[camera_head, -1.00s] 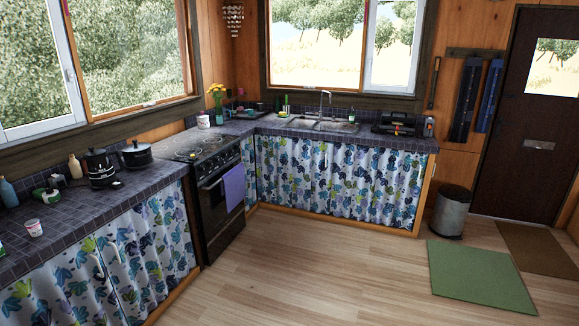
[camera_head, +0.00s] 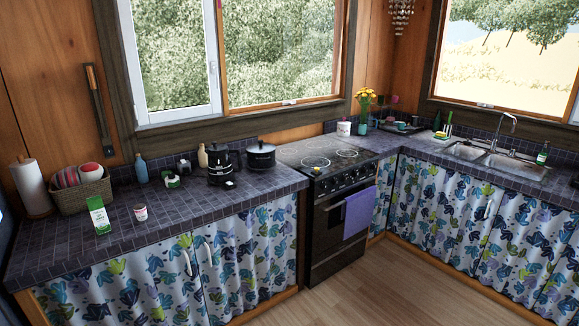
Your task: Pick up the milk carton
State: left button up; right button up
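A green and white milk carton (camera_head: 98,215) stands upright on the dark tiled counter (camera_head: 75,251) at the left, near the counter's front part. A small white and red cup (camera_head: 140,212) stands just to its right. A woven basket (camera_head: 83,193) is behind the carton. Neither of my grippers shows in the head view.
A paper towel roll (camera_head: 31,187), a blue bottle (camera_head: 141,168), a black kettle (camera_head: 222,166) and a black pot (camera_head: 261,155) stand along the counter. A stove (camera_head: 336,205) adjoins it. Wooden floor (camera_head: 372,292) is clear in front.

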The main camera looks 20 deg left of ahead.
aim_at(95, 205)
jog(key=i+j+u, duration=0.2)
jog(key=i+u, duration=0.25)
jog(key=i+j+u, duration=0.1)
jog(key=i+u, duration=0.15)
jog(key=u, duration=0.15)
jog(key=i+u, duration=0.45)
jog(key=k+l, duration=0.05)
